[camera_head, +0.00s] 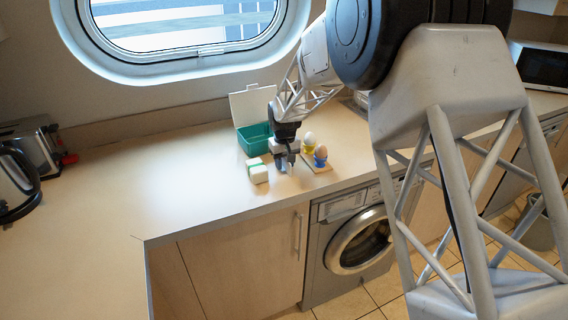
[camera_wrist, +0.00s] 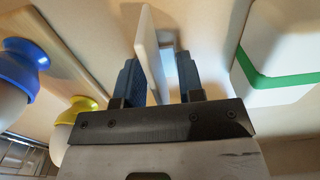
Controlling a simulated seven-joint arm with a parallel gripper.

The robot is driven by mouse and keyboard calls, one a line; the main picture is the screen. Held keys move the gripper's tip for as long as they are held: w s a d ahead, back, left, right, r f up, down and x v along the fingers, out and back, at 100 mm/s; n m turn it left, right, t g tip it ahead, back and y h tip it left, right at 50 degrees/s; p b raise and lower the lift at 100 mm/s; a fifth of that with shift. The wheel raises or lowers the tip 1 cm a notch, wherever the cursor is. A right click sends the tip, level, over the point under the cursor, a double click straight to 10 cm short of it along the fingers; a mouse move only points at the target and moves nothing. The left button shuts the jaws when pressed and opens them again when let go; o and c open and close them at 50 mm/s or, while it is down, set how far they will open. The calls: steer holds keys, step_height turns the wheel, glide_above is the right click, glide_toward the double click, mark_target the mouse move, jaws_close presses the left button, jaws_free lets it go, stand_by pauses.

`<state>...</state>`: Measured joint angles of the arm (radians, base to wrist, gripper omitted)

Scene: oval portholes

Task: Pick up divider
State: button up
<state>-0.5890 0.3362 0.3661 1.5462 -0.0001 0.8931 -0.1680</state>
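The divider (camera_wrist: 150,55) looks like a thin pale upright panel in the wrist view. It stands between the two dark fingers of my gripper (camera_wrist: 161,80), nearer the left finger. A gap shows between the panel and the right finger, so the gripper is open around it. In the head view my gripper (camera_head: 286,163) is low over the counter, between a white block and a board with egg cups. I cannot make out the divider clearly there.
A white block with a green band (camera_head: 257,172) sits close left of my gripper. A wooden board (camera_head: 321,168) with blue and yellow egg cups is close right. A teal box (camera_head: 242,143) with a raised white lid stands behind. The counter (camera_head: 165,190) further left is clear.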

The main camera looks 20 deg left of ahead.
steer(key=shift+f, duration=0.25)
stand_by(0.8)
steer(key=c, duration=0.5)
steer(key=shift+r, duration=0.15)
step_height(320, 180, up, 3)
steer(key=shift+r, duration=0.2)
steer(key=shift+s+d+r, duration=0.15)
steer(key=shift+s+r, duration=0.05)
steer(key=shift+s, duration=0.05)
steer(key=s+d, duration=0.2)
steer(key=s, duration=0.2)
steer(key=s+d+r, duration=0.1)
steer(key=s+d, duration=0.2)
steer(key=s, duration=0.1)
steer(key=s+d, duration=0.3)
steer(key=s, duration=0.2)
steer(key=shift+d+r, duration=0.2)
